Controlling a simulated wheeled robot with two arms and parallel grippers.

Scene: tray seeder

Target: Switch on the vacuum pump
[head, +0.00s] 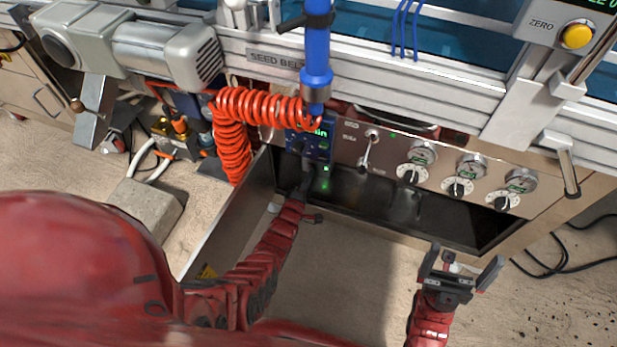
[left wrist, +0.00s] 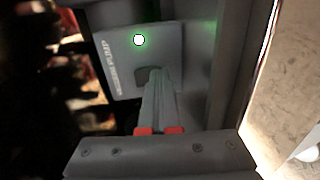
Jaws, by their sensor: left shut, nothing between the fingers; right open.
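The vacuum pump switch plate (left wrist: 112,62), a grey panel lettered along its left edge, fills the upper middle of the left wrist view. Its round lamp (left wrist: 139,39) glows white-green. A dark switch opening (left wrist: 143,75) sits below the lamp, partly hidden by my fingers. My left gripper (left wrist: 156,78) is shut and empty, its tips at or just in front of the switch; I cannot tell whether they touch. In the head view my left gripper (head: 306,178) reaches below the blue display unit (head: 309,140), beside small green lights (head: 326,169). My right gripper (head: 459,266) is open and empty.
An orange coiled hose (head: 235,135) hangs left of the display unit. A panel with a toggle (head: 372,136) and several dials (head: 410,173) lies to the right. An open metal compartment (head: 225,230) surrounds my left forearm. Black cables (head: 560,265) lie on the floor at right.

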